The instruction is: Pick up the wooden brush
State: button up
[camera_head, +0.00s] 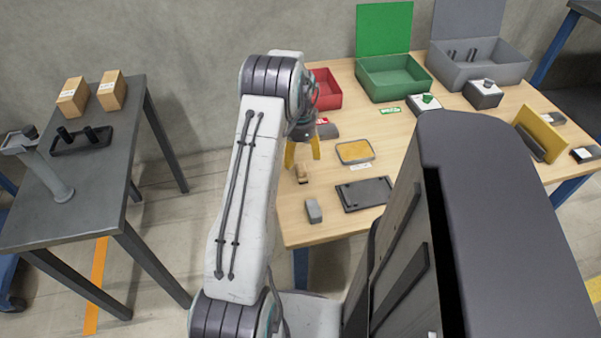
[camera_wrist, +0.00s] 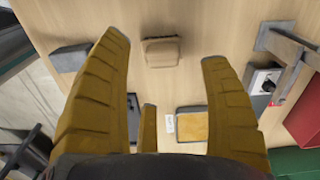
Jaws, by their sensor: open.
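The wooden brush (camera_head: 302,174) is a small brown piece on the light wooden table, near its left edge. My gripper (camera_head: 303,157) has yellow fingers, spread open and pointing down close over the brush. In the wrist view my gripper (camera_wrist: 166,48) is open with nothing held. I cannot tell whether a finger touches the brush. In the head view the fingers partly hide the brush's upper end.
A grey block (camera_head: 313,211), a dark flat tray (camera_head: 366,194) and a yellow-topped pad (camera_head: 355,152) lie nearby. Red (camera_head: 326,88), green (camera_head: 394,78) and grey (camera_head: 480,70) bins stand at the back. A separate dark table (camera_head: 95,195) stands left across a gap.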

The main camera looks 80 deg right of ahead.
aim_at(302, 167)
jog(key=shift+m, duration=0.8)
jog(key=shift+f, duration=0.2)
jog(key=shift+s+d+f+b, duration=0.15)
jog(key=shift+f, duration=1.6)
jog(key=shift+s+d+f+b, duration=0.1)
jog(key=shift+f+b, duration=0.05)
jog(key=shift+f, duration=1.6)
jog(key=shift+o, duration=0.2)
grip_shut()
